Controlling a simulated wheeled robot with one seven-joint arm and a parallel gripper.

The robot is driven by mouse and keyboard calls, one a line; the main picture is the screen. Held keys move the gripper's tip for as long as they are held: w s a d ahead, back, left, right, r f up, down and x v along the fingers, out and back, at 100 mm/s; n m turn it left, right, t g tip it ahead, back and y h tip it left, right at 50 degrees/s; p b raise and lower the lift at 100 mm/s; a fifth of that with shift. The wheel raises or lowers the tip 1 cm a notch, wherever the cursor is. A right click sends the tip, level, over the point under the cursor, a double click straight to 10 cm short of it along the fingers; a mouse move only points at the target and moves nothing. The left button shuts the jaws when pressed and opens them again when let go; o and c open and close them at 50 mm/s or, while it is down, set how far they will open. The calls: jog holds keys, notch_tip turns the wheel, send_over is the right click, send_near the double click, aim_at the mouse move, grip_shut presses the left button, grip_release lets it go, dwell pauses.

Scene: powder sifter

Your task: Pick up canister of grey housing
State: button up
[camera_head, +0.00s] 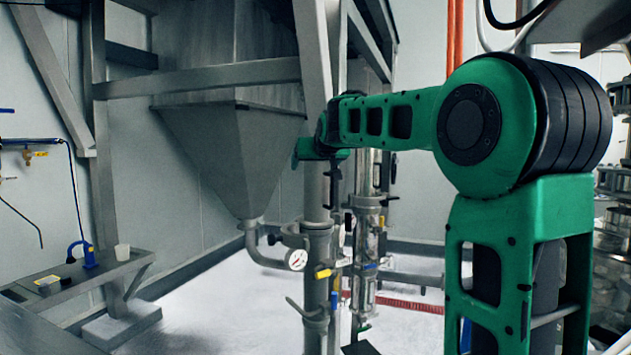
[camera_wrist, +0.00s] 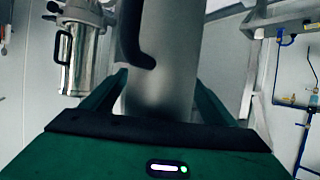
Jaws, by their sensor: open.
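A smooth grey cylinder (camera_wrist: 160,85) with a black curved handle (camera_wrist: 136,36) fills the middle of the wrist view. It looks like the canister of the grey housing. My gripper (camera_wrist: 160,82) is open, with one finger on each side of the cylinder's image. I cannot tell whether the fingers touch it. In the head view the grey upright housing (camera_head: 317,265) stands below the end of my arm, with a dark handle-like part (camera_head: 333,180) at its upper side. My fingers are not clear there.
A shiny canister (camera_wrist: 88,50) with a black handle stands to the left in the wrist view. In the head view, a clear-walled unit (camera_head: 368,245), a gauge (camera_head: 297,259) and yellow-handled valves stand close by. A large hopper (camera_head: 235,150) and steel frame are behind. A small shelf (camera_head: 75,278) is at left.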

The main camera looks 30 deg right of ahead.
jog(key=c, duration=1.3)
jog(key=shift+c, duration=1)
jog(key=shift+r, duration=0.15)
